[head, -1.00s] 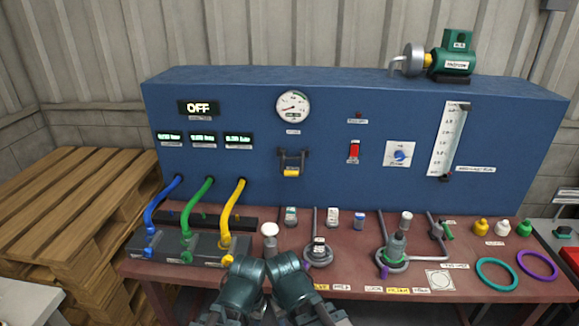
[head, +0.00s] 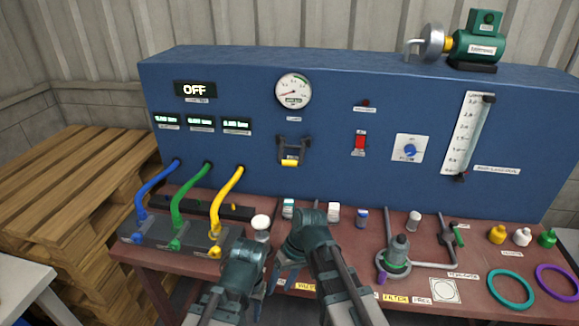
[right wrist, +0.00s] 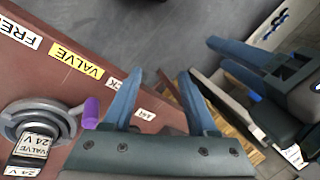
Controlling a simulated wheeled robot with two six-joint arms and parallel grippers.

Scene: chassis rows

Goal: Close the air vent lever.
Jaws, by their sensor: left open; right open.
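I cannot tell for sure which lever is the air vent lever, as labels are too small to read. A yellow-handled lever (head: 290,162) sits on the blue panel below the round gauge. A purple lever (right wrist: 91,112) sticks out of a round grey holder (right wrist: 38,122) in the right wrist view, just left of my right gripper (right wrist: 156,88), which is open and empty. My left gripper (head: 257,287) is low at the bench front; its open blue fingers also show in the right wrist view (right wrist: 240,62).
Blue, green and yellow hoses (head: 226,200) rise at left. Small bottles (head: 522,237) and coloured rings (head: 511,289) lie at right. A pallet stack (head: 70,190) is left of the bench.

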